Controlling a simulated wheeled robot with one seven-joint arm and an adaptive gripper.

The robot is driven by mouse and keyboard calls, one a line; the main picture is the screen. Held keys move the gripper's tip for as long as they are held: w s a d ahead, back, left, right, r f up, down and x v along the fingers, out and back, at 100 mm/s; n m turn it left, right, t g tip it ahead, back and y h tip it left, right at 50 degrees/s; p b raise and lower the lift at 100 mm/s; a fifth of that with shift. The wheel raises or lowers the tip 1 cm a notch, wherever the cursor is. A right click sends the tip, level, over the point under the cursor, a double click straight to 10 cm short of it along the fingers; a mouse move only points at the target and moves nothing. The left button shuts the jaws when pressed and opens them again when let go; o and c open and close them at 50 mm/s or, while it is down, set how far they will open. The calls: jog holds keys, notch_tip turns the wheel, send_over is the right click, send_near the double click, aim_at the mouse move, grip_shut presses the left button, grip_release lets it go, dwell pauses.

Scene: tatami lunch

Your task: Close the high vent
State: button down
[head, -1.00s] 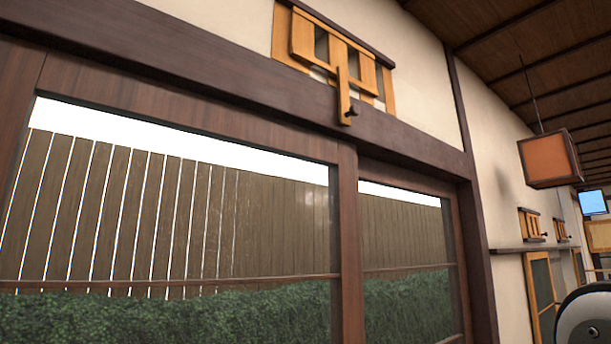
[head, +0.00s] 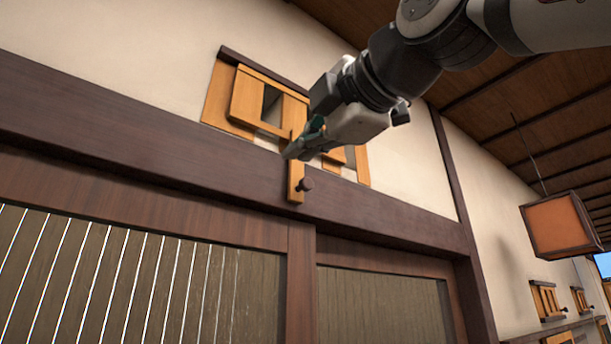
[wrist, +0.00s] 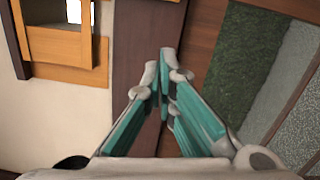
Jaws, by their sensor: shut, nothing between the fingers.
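The high vent (head: 242,98) is a light-wood slatted panel on the cream wall above the dark beam. Dark gaps show between its slats, so it looks at least partly open. A wooden tab (head: 296,179) hangs from it over the beam, with a dark knob (head: 306,184) near its lower end. My gripper (head: 288,155) is shut and empty, in front of the vent's right part, its tips close to the tab in the picture. Contact cannot be told. In the wrist view the shut fingertips (wrist: 165,64) lie over the dark beam, the vent frame (wrist: 62,46) at upper left; the knob is not seen.
The dark beam (head: 140,125) runs below the vent above the sliding windows (head: 120,275). An orange hanging lantern (head: 562,224) is at the right, under the wooden ceiling. Smaller similar vents (head: 547,300) show further along the wall.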

aim_at(297, 173)
jog(key=shift+w+a+r+p, duration=0.15)
jog(key=shift+w+p, duration=0.2)
jog(key=shift+w, duration=1.25)
jog(key=shift+w+a+r+p, duration=0.1)
jog(key=shift+w+p, duration=0.25)
jog(key=shift+w, duration=1.25)
jog(key=shift+w+a+r+p, duration=0.15)
jog(key=shift+w+p, duration=0.2)
jog(key=shift+w, duration=1.25)
